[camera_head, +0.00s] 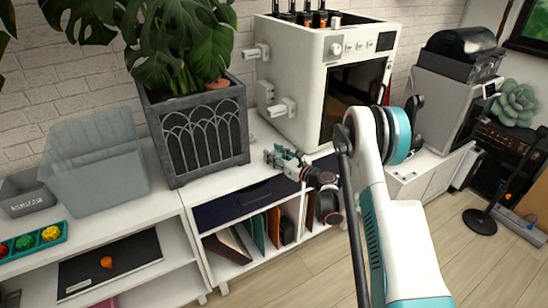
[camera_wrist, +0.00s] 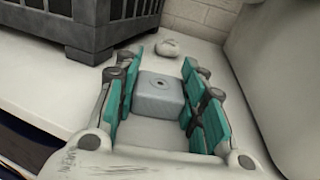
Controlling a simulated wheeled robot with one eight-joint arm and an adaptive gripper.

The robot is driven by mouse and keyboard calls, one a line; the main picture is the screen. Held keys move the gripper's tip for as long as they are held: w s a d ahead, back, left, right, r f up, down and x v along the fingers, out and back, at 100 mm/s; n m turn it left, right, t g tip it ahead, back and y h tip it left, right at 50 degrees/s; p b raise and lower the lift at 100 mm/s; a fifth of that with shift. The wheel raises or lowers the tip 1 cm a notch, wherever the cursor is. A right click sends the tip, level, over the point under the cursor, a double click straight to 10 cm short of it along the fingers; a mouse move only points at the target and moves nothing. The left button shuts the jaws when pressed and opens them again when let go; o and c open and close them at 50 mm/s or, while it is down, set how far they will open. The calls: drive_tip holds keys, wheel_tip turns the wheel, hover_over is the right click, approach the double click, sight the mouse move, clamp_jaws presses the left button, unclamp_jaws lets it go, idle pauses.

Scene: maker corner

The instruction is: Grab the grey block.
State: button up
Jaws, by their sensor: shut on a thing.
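The wrist view does not clearly show whether the block still rests on the white cabinet top. In the head view my gripper (camera_head: 283,156) is over the cabinet's front part, between the dark planter and the white machine. I cannot make out the block clearly there.
The dark planter (camera_head: 205,135) with a leafy plant stands to the left of my gripper, and a white machine (camera_head: 300,80) to the right. A small pale rounded object (camera_wrist: 168,47) lies behind the block. The cabinet top (camera_head: 163,172) has an open shelf below.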

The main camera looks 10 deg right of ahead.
drive_tip(key=shift+c, duration=0.9)
drive_tip(key=shift+r, duration=0.1)
